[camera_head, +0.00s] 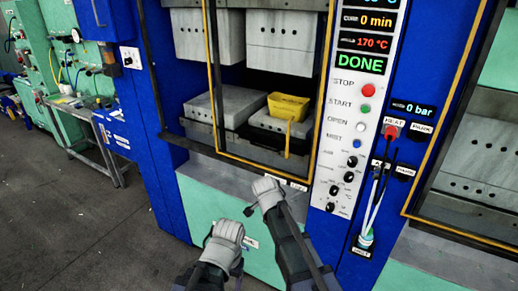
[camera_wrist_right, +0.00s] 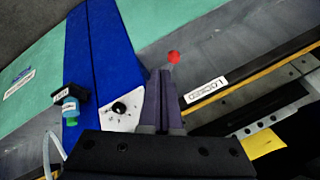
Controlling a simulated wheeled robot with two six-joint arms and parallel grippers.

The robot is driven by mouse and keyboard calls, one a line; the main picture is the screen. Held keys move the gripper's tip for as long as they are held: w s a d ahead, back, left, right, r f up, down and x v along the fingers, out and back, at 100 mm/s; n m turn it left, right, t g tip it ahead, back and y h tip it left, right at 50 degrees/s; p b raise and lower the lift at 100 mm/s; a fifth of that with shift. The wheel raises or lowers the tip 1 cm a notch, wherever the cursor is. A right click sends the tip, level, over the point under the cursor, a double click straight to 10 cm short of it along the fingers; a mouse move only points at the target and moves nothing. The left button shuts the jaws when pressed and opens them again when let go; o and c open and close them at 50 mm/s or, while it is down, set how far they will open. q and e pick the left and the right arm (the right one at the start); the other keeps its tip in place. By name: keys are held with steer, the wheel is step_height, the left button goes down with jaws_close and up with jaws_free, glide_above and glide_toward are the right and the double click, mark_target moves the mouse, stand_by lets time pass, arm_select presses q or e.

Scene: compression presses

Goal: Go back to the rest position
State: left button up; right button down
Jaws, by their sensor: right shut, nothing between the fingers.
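My right gripper (camera_head: 266,186) is in front of the press, just below the lower edge of its opening. In the right wrist view its fingers (camera_wrist_right: 165,95) are shut together with nothing between them. My left gripper (camera_head: 226,234) is lower and to the left, in front of the pale green lower panel (camera_head: 216,207). It looks empty, but its fingers are too small and dark to tell open from shut. Both grippers are outside the press opening.
A yellow piece (camera_head: 288,106) lies on the right lower block inside the press, with a strip hanging down its front. The control panel (camera_head: 348,110) reads DONE, with STOP (camera_head: 368,90) in red. Grey floor (camera_head: 75,225) is clear at left.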

steer(key=s+a+f+n+g+b, duration=0.1)
steer(key=s+f+n+g, duration=0.1)
steer(key=s+n, duration=0.3)
steer(key=s+a+f+n+g+b, duration=0.1)
steer(key=s+n, duration=0.5)
steer(key=s, duration=0.7)
steer(key=s+a+f+n+g+y+b, duration=0.1)
steer(key=s+a+f+n+g+b, duration=0.1)
steer(key=s+f+n, duration=0.3)
steer(key=shift+s+f+n+g+b, duration=0.3)
steer(key=shift+s+g, duration=0.5)
steer(key=shift+s, duration=1.15)
steer(key=shift+r, duration=0.1)
